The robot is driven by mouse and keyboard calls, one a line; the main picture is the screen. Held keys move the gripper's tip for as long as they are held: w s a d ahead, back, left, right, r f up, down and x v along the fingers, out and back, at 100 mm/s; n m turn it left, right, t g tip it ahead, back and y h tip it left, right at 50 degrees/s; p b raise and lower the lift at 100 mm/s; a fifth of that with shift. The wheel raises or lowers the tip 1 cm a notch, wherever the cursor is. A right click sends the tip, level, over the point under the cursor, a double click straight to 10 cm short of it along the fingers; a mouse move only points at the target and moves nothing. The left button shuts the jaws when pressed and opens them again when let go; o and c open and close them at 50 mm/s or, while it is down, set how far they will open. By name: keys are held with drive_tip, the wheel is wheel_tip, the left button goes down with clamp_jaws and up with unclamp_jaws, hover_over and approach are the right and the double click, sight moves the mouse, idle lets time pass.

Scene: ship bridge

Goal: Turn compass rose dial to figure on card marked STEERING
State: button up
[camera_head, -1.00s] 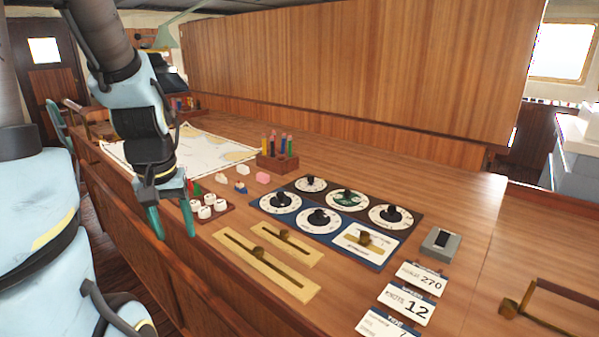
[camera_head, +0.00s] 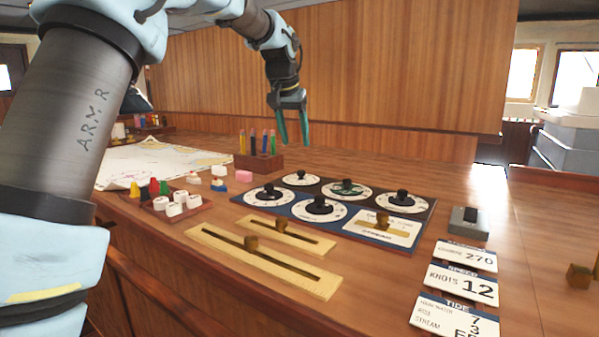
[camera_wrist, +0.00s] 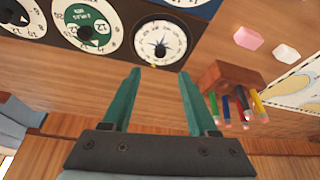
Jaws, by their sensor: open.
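The compass rose dial (camera_head: 301,178) is a small white round dial with a dark knob, at the back left of the dial panel. In the wrist view its face (camera_wrist: 176,38) shows a blue star-shaped rose. My gripper (camera_head: 294,142) is open and empty, pointing down above and behind this dial, apart from it. In the wrist view the dial lies just beyond my fingertips (camera_wrist: 159,72). The top card (camera_head: 467,256) at the right front reads COURSE 270; its header is too small to read clearly.
A green-centred dial (camera_head: 346,189) and other knobbed dials share the panel. A pencil block (camera_head: 259,166) stands left of it. Brass slider plates (camera_head: 262,262) lie in front. A SPEED card (camera_head: 461,284) reads KNOTS 12. A wooden wall (camera_head: 400,70) rises behind the desk.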

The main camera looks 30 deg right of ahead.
sight(301, 171)
drive_tip(key=x, duration=0.9)
drive_tip(key=shift+f+p, duration=0.25)
drive_tip(key=shift+p, duration=0.1)
clamp_jaws()
